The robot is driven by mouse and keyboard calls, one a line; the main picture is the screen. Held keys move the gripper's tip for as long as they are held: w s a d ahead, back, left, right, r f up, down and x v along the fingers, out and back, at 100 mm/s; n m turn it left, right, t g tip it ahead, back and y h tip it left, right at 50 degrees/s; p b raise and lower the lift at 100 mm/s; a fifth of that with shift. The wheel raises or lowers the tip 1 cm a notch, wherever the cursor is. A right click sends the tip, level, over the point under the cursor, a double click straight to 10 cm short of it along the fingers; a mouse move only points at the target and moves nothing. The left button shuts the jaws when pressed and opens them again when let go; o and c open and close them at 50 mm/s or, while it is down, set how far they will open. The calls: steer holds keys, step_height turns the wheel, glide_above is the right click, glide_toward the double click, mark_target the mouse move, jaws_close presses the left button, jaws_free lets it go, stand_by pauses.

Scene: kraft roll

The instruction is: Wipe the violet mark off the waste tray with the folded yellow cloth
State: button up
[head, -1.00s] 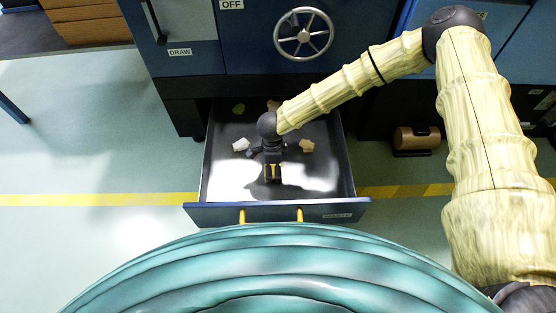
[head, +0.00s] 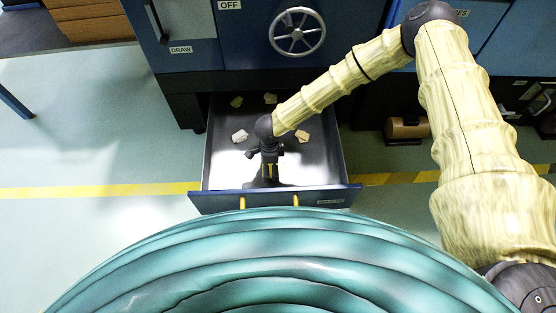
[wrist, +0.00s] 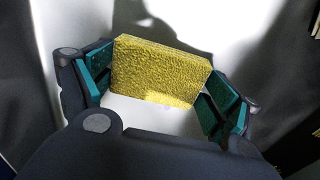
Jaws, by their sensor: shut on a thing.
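The waste tray (head: 220,172) is the open drawer with a grey inside and a blue front. My gripper (head: 269,178) points down inside it, near the front panel. In the wrist view the folded yellow cloth (wrist: 160,70) is a thick, rough-faced pad held upright between my teal-padded fingers, which are shut on it. The cloth's lower edge is close to the pale tray floor; I cannot tell for sure if it touches.
Several small scraps lie in the tray, including a white one (head: 240,136) left of my gripper and a tan one (head: 302,137) right of it. A blue cabinet with a handwheel (head: 298,32) stands behind. A brown roll (head: 406,129) lies to the right.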

steer(key=shift+s+r+p, duration=0.1)
steer(key=shift+s+p, duration=0.2)
steer(key=shift+s, duration=0.5)
step_height(320, 180, up, 3)
steer(key=shift+a+f+p, duration=0.15)
steer(key=shift+f+p, duration=0.05)
steer(key=shift+p, duration=0.7)
steer(key=shift+s+d+r+p, duration=0.1)
steer(key=shift+d+r+p, duration=0.1)
steer(key=shift+r+p, duration=0.5)
step_height(320, 180, up, 4)
steer(key=p, duration=0.4)
